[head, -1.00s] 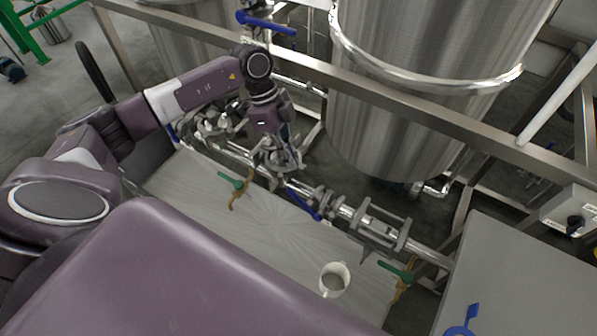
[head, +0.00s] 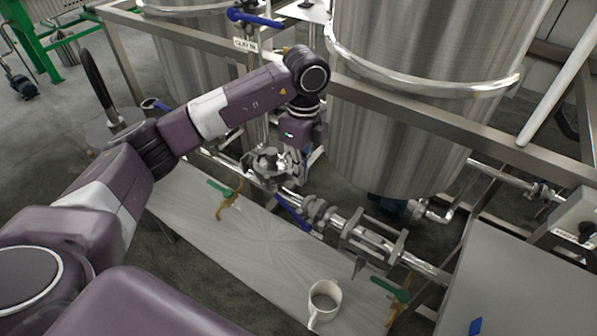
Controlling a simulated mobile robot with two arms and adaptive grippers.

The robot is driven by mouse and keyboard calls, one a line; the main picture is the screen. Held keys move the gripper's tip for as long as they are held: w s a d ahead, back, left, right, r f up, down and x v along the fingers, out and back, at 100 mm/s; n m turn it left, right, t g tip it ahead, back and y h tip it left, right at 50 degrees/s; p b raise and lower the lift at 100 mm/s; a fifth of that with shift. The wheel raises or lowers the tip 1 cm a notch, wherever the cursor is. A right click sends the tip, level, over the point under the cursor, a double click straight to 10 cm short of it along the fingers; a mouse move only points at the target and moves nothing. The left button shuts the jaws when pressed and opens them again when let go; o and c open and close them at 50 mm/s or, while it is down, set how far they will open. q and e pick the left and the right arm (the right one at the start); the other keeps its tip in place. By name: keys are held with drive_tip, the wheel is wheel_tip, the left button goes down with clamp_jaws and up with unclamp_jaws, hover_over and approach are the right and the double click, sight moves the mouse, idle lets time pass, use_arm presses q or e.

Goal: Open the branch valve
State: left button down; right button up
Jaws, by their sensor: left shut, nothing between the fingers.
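A blue lever handle (head: 293,212) lies slanted beside the steel pipe run, about in line with it. I cannot tell whether it belongs to the branch valve. My left gripper (head: 297,180) points down just above the pipe, close to the upper end of this lever. Its fingers are shut and hold nothing; whether they touch the lever or pipe is unclear. Another blue lever (head: 255,18) sits higher up, on a pipe by the frame rail. My right gripper is out of view.
Large steel tanks (head: 400,130) stand behind a metal frame rail (head: 440,122). A white mug (head: 324,300) stands on the grey bench (head: 265,235) below the pipe. A grey cabinet (head: 520,260) is at right. My left arm spans the left side.

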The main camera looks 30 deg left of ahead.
use_arm(q)
hover_over(290, 207)
drive_tip(key=d, duration=0.3)
wheel_tip(290, 207, down, 6)
drive_tip(key=a+f, duration=0.1)
drive_tip(key=a+f+p, duration=0.1)
drive_tip(key=shift+w+a+f, duration=0.2)
drive_tip(key=shift+a+f, duration=0.05)
drive_tip(key=shift+a, duration=0.05)
drive_tip(key=shift+a+f, duration=0.2)
drive_tip(key=shift+f, duration=0.1)
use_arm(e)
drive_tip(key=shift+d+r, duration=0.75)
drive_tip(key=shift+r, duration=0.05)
use_arm(q)
drive_tip(key=shift+a+f+h, duration=0.45)
drive_tip(key=shift+a+h, duration=0.05)
drive_tip(key=shift+a+f+b, duration=0.25)
drive_tip(key=shift+a+b, duration=0.1)
drive_tip(key=shift+w+a+f, duration=0.1)
drive_tip(key=shift+a, duration=0.1)
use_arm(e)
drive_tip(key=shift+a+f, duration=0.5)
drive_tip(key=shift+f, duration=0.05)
